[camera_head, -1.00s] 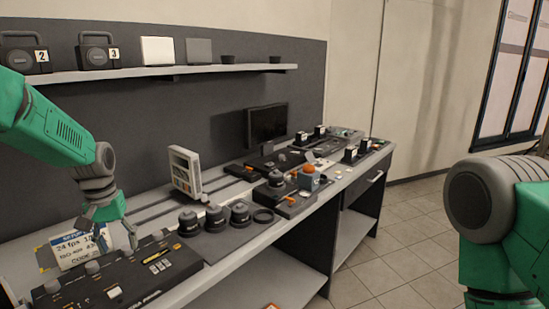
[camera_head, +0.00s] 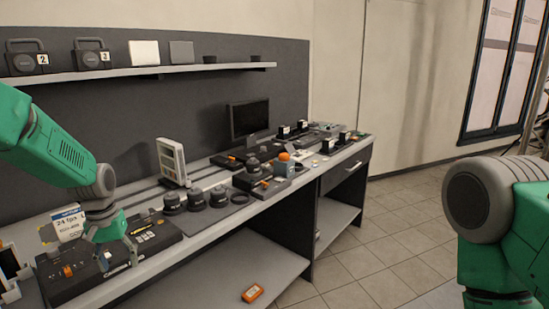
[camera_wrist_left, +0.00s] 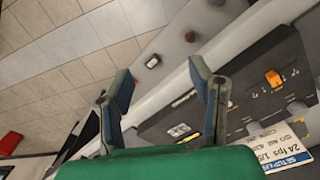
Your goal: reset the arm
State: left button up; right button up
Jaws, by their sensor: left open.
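My left gripper (camera_head: 118,256) is open over the front edge of the black control panel (camera_head: 60,285) at the left end of the bench. In the left wrist view its two fingers (camera_wrist_left: 165,95) stand apart with nothing between them; the bench edge and floor lie beyond. A white card with "24 fps" (camera_head: 70,222) stands behind the panel, and it also shows in the left wrist view (camera_wrist_left: 270,155). My right arm shows at the right edge of the head view, but its gripper is out of view.
The bench top holds camera lenses (camera_head: 195,198), a light panel (camera_head: 172,160) and a monitor (camera_head: 248,118). A shelf (camera_head: 150,70) with numbered cases runs above. An orange device (camera_head: 252,293) lies on the lower shelf. The tiled floor (camera_head: 400,235) at right is clear.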

pick_arm(q)
jog(key=s+d+f+m+b, duration=0.1)
jog(key=s+f+b, duration=0.2)
jog(key=s+f, duration=0.7)
jog(key=s+d+f+b, duration=0.15)
jog(key=s+f, duration=0.35)
jog(key=f, duration=0.8)
jog(key=s+d+f+m+b, duration=0.1)
jog(key=s+f, duration=0.3)
jog(key=s, duration=0.7)
jog(key=s+d+f+m+b, duration=0.1)
jog(key=s+d+f+b, duration=0.2)
jog(key=s, duration=0.8)
jog(key=shift+s+f+m+t+b, duration=0.3)
jog(key=shift+f+b, duration=0.4)
jog(key=shift+b, duration=0.15)
pick_arm(e)
notch_tip(320, 180, down, 10)
jog(key=a, duration=0.1)
jog(key=shift+a, duration=0.4)
